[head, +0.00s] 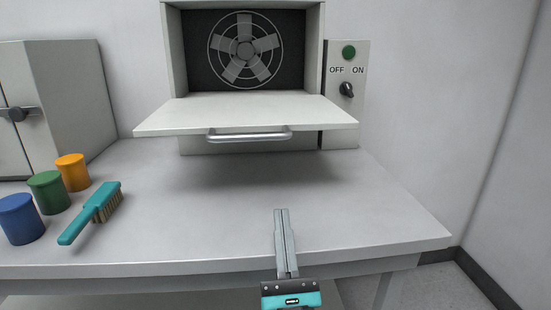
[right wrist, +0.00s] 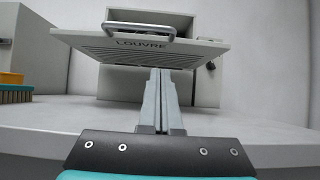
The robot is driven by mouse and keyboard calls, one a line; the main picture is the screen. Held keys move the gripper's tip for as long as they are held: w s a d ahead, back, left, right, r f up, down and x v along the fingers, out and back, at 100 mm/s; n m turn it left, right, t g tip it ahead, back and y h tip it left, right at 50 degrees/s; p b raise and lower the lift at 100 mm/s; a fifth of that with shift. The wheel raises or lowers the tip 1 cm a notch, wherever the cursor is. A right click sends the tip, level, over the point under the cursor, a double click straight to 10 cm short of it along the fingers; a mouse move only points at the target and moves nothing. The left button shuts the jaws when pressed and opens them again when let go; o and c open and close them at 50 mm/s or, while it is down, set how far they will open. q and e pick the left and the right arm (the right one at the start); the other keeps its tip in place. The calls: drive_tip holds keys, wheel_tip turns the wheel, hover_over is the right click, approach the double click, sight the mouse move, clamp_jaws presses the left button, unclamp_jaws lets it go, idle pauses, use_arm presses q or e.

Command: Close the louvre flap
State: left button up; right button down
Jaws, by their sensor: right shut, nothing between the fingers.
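The louvre flap (head: 245,112) is a pale panel hinged at the bottom of the furnace opening. It lies open, sticking out toward me about level, with a metal bar handle (head: 249,136) on its front edge. In the right wrist view the flap (right wrist: 100,42) shows its underside with the word LOUVRE, and the handle (right wrist: 138,27) is at the top. My right gripper (head: 281,211) is shut and empty, in front of and below the flap, over the front part of the table. It touches nothing that I can see. My left gripper is out of view.
The furnace (head: 174,60) has a fan (head: 245,50) inside. A switch panel (head: 347,110) with a green light and an OFF/ON knob is at its right. Blue, green and orange pots and a brush (head: 91,212) are on the left of the table (head: 345,225). The table's right side is clear.

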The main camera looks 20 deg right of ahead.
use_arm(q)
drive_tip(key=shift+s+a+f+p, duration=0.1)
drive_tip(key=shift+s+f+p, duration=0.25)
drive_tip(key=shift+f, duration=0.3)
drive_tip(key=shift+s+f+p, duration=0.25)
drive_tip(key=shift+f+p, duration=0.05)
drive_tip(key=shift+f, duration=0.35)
use_arm(e)
drive_tip(key=w+d+r, duration=0.2)
drive_tip(key=w+r, duration=0.5)
drive_tip(key=r, duration=0.1)
drive_tip(key=shift+r, duration=0.2)
drive_tip(key=shift+w, duration=0.1)
